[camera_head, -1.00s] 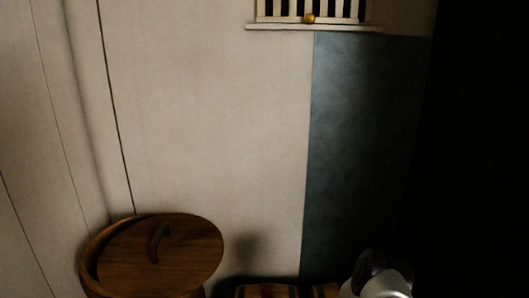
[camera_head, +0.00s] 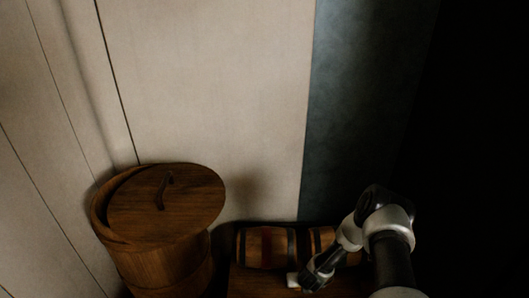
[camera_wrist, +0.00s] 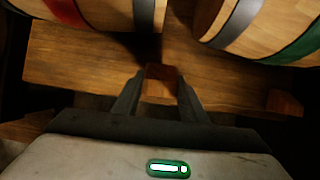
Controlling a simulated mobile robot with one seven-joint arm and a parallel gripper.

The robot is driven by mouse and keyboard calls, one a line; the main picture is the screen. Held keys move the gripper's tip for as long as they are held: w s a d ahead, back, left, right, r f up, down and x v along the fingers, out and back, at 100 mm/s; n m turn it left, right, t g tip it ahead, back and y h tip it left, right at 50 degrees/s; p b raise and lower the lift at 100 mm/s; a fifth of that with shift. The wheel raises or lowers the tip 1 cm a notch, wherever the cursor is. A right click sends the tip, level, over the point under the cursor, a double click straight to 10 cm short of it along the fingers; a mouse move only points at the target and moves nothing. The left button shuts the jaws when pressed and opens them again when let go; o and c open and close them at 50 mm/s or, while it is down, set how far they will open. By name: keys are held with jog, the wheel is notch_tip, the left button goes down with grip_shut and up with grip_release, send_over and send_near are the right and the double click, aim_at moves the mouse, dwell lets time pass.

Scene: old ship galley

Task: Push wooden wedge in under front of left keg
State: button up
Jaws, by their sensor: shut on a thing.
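The left keg (camera_head: 265,247), with a red band, lies on its side on a wooden plank stand (camera_head: 250,282). In the wrist view the left keg (camera_wrist: 110,12) is at the top left, cut by the frame. My gripper (camera_wrist: 158,100) is shut on the wooden wedge (camera_wrist: 161,80), a small reddish-brown block. The wedge is over or on the stand, just below the left keg's right end in the picture. I cannot tell whether it touches the keg or the stand. In the head view my gripper (camera_head: 301,280) is near the keg's front right; the wedge cannot be made out there.
A second keg (camera_wrist: 265,25) with a green band lies to the right, a dark gap between the two. A small brown block (camera_wrist: 285,102) is at the stand's right end. A large lidded wooden tub (camera_head: 160,240) stands left of the kegs. A wall is behind.

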jog(key=a, duration=0.4)
jog(key=a+b, duration=0.1)
jog(key=a, duration=0.3)
jog(key=s+a+f, duration=0.1)
jog(key=a, duration=0.3)
jog(key=shift+a+f, duration=0.1)
jog(key=shift+a, duration=0.3)
jog(key=shift+a+f, duration=0.1)
jog(key=shift+a, duration=0.05)
jog(key=shift+f+b, duration=1.05)
jog(key=shift+f, duration=0.1)
jog(key=shift+w+f, duration=0.15)
jog(key=shift+w, duration=3.65)
